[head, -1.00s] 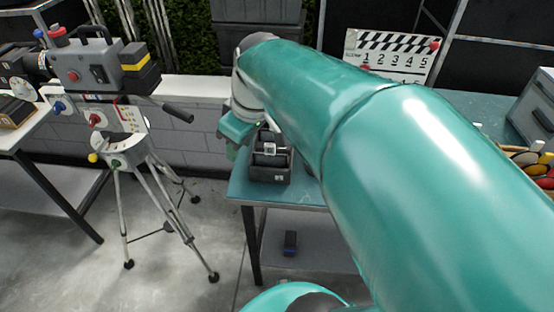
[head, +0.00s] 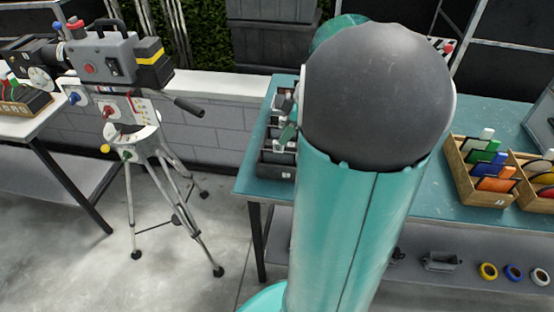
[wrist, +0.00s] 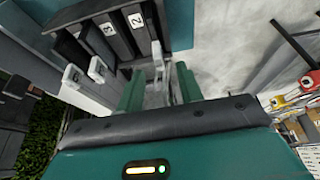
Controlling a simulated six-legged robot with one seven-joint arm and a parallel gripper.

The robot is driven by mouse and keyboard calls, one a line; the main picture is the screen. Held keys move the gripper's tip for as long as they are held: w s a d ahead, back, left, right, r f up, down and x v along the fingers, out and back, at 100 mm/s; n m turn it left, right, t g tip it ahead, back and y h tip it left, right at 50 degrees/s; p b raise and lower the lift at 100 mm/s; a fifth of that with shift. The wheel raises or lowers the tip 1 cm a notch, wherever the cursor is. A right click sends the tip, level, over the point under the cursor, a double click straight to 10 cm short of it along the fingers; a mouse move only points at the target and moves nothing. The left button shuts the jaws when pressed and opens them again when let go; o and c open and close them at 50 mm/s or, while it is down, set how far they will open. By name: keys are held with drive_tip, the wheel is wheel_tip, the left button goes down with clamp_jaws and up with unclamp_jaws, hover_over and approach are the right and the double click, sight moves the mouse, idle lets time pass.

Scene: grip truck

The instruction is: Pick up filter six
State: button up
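My gripper (wrist: 160,92) points at a dark rack (wrist: 93,12) with slot labels 3 and 2. Its two green fingers stand apart, with grey parts showing between them. I cannot tell whether these touch the fingers. Dark filters with pale tabs (wrist: 97,68) stand in the rack. No filter can be read as six. In the head view the rack (head: 275,168) sits on the teal table's left end, partly hidden by my arm. Part of my gripper (head: 287,132) shows just above it.
Wooden boxes of coloured filters (head: 480,185) stand on the right of the teal table (head: 487,115). A camera on a tripod (head: 115,75) stands at the left. Grey parts and coloured rings (head: 488,271) lie on the lower shelf. Floor between tripod and table is clear.

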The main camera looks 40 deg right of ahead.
hover_over(278, 158)
drive_tip(key=shift+w+d+f, duration=0.1)
drive_tip(key=shift+f, duration=1.3)
drive_tip(key=shift+d+f, duration=0.1)
drive_tip(key=shift+f, duration=1.3)
clamp_jaws()
